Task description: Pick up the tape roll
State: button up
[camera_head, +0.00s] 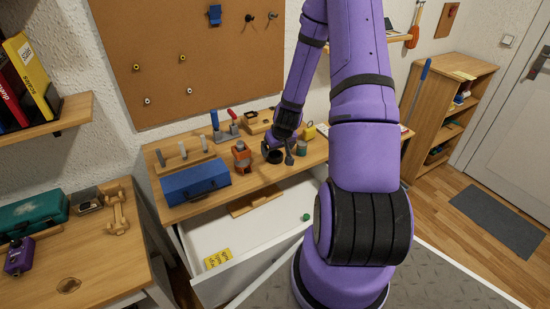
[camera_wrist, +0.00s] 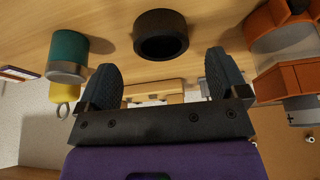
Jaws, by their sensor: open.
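The tape roll (camera_wrist: 161,34) is a black ring lying on the wooden tabletop. In the wrist view it is at the top centre, just beyond my fingertips and between their lines. In the head view it shows as a small dark ring (camera_head: 275,157) below my gripper (camera_head: 279,151), which partly overlaps it. My gripper also shows in the wrist view (camera_wrist: 162,62) with its two dark fingers spread wide and nothing between them. A small gap shows between the fingertips and the roll.
A teal cylinder (camera_wrist: 69,52) and a yellow padlock (camera_wrist: 63,92) stand left in the wrist view; an orange tool (camera_wrist: 284,75) stands right. In the head view, a blue toolbox (camera_head: 196,184) sits on the table, above an open white drawer (camera_head: 240,232).

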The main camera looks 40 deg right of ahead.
aim_at(274, 157)
jog(key=shift+x, duration=1.85)
jog(key=c, duration=1)
